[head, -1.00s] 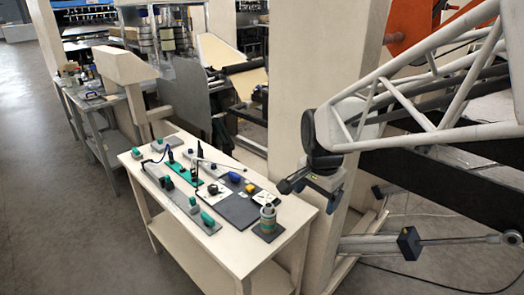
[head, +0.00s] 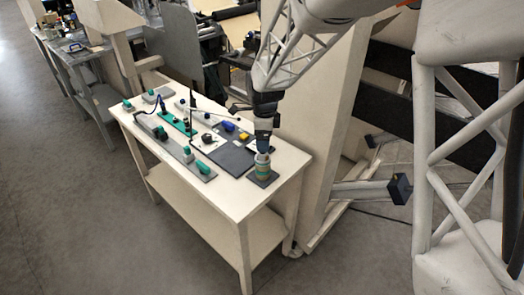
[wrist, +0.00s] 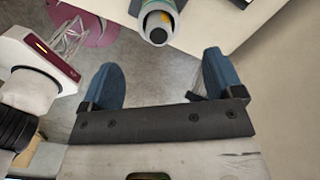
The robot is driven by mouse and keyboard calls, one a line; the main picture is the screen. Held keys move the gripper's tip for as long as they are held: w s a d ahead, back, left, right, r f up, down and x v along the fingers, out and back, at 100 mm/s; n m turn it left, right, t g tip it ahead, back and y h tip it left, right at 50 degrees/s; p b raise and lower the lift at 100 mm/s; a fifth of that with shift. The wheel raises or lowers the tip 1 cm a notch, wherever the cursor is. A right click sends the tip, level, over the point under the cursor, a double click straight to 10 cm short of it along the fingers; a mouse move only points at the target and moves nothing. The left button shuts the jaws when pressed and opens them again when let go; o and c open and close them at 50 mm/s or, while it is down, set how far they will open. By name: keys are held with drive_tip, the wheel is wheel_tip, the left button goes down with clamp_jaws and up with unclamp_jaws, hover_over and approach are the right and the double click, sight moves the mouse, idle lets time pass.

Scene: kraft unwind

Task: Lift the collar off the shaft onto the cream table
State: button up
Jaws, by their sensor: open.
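A shaft with striped teal and tan bands (head: 262,168) stands upright on a dark square base (head: 271,180) at the near right corner of the cream table (head: 228,205). I cannot tell which band is the collar. My gripper (head: 263,147) is just above the shaft's top, pointing down, and hides part of it. In the wrist view, my gripper (wrist: 160,65) has its two blue fingers wide apart with nothing between them. The shaft's grey top end (wrist: 158,36) shows beyond the fingertips, with a yellow patch and a green band behind it.
A dark mat (head: 232,160) lies left of the shaft, with a blue item (head: 228,126) and a yellow item (head: 243,136) behind it. Grey and green fixtures (head: 180,150) cover the table's left part. The table's front right strip is bare. A cream post (head: 320,110) stands close behind.

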sight(264, 155)
drive_tip(key=shift+w+a+f, duration=0.1)
drive_tip(key=shift+w+f, duration=0.05)
drive_tip(key=shift+f, duration=0.05)
drive_tip(key=shift+f, duration=1.3)
drive_tip(key=shift+f, duration=2.6)
drive_tip(key=c, duration=1)
